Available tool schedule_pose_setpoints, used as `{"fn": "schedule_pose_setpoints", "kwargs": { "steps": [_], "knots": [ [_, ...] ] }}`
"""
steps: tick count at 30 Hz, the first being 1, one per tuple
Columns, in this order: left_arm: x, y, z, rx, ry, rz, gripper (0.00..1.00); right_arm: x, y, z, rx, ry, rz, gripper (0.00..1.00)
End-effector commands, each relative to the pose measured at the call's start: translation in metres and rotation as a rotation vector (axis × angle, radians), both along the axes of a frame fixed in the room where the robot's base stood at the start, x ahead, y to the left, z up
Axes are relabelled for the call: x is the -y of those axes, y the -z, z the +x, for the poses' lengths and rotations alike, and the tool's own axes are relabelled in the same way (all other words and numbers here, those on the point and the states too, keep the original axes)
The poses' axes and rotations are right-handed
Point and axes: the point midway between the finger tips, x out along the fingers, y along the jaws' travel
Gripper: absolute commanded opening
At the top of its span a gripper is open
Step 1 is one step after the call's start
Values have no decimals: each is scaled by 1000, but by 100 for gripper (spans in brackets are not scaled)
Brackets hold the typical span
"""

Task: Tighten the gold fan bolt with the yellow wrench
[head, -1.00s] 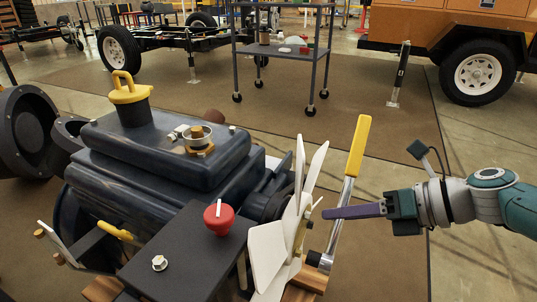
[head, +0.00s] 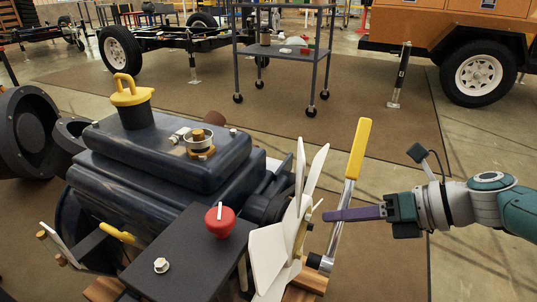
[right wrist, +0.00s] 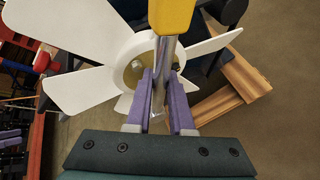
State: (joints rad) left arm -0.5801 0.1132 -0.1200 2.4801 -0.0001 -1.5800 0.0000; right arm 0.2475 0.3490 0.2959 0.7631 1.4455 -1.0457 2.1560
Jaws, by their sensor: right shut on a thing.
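The yellow wrench has a yellow handle (head: 359,148), a silver shaft (head: 344,208) and a dark socket end (head: 318,262). It stands tilted in front of the white fan (head: 267,255), handle up. My right gripper (head: 326,215) has its purple fingers across the shaft. In the right wrist view the fingers (right wrist: 160,90) are shut on the shaft, below the yellow handle (right wrist: 171,15). The gold centre of the fan (right wrist: 134,70) shows left of the shaft there. I cannot tell whether the socket sits on the gold bolt. My left gripper is not in view.
The dark engine block (head: 165,150) fills the left middle. A dark plate (head: 190,250) carries a red knob (head: 219,221) and a pale bolt (head: 161,265). Wooden blocks (head: 312,282) lie below the fan. A trolley (head: 284,50) stands behind.

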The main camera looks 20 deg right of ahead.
Motion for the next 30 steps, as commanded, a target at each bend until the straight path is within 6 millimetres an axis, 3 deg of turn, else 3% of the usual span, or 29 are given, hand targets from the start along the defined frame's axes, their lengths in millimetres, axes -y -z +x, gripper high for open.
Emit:
{"fn": "schedule_pose_setpoints", "kwargs": {
  "steps": [30],
  "knots": [
    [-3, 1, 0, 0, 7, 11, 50, -12, -1, 14, 2, 1, 3, 0]
  ]
}}
